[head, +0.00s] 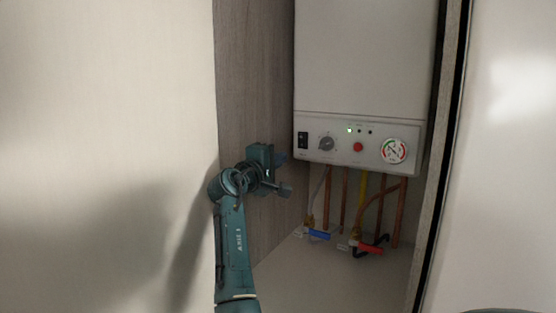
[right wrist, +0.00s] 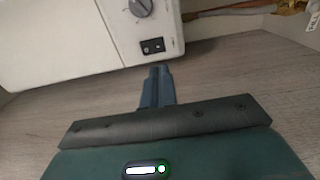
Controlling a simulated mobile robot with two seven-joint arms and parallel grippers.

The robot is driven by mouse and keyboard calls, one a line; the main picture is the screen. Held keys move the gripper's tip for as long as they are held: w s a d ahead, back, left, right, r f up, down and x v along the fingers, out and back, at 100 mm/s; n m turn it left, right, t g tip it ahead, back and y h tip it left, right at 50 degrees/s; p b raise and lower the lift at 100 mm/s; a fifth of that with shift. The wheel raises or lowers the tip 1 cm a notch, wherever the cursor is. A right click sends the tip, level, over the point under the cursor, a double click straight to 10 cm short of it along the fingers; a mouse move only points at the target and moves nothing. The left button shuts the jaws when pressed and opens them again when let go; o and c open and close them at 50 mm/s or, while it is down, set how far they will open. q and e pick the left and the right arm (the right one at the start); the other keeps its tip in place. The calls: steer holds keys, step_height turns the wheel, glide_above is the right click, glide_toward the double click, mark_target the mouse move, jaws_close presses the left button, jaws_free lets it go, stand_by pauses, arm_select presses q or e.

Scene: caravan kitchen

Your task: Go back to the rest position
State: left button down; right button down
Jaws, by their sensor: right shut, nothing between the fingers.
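My right gripper (head: 284,174) is in front of the wooden side panel, left of the boiler's control strip in the head view. It is shut and holds nothing. In the right wrist view its fingers (right wrist: 157,85) are together and point toward the boiler's black rocker switch (right wrist: 152,46). I cannot tell the exact gap between fingertips and boiler. The white boiler (head: 365,60) hangs in the cupboard, with a rocker switch, a grey knob (head: 326,143), a red button (head: 358,147), a gauge (head: 394,151) and a lit green light. My left gripper is not in view.
Copper pipes (head: 344,200) run below the boiler, with a blue valve handle (head: 319,235) and a red one (head: 370,249). The wooden side panel (head: 250,90) is close beside my right arm. Pale wall surfaces stand at the left (head: 100,120) and right (head: 515,160).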

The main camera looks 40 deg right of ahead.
steer(key=shift+f, duration=0.1)
stand_by(0.3)
steer(key=s+a+f+y, duration=0.2)
steer(key=s+a+f, duration=0.1)
steer(key=f, duration=0.6)
steer(key=s+a+f+t+y, duration=0.1)
steer(key=s+a+f+y, duration=0.2)
steer(key=f, duration=0.6)
steer(key=s+a+f+m+t+y, duration=0.1)
steer(key=s+a+f, duration=0.3)
steer(key=f, duration=0.4)
steer(key=shift+s+f+y, duration=0.3)
steer(key=shift+f+y, duration=0.1)
steer(key=shift+y, duration=0.5)
steer(key=s+a+f+g+y, duration=0.2)
steer(key=s+a+f+y, duration=0.35)
steer(key=s+a, duration=0.5)
steer(key=s+a+f+g+y, duration=0.1)
steer(key=s+a+f+y, duration=0.5)
steer(key=s+a, duration=0.4)
steer(key=w+a+f+t, duration=0.2)
steer(key=f+t, duration=0.1)
steer(key=f, duration=0.1)
steer(key=w+a+f+t+y, duration=0.1)
steer(key=a+f+t, duration=0.2)
steer(key=f, duration=0.2)
steer(key=shift+w+n, duration=0.3)
steer(key=shift+w, duration=0.05)
steer(key=shift+r+y, duration=0.1)
steer(key=shift+y, duration=0.15)
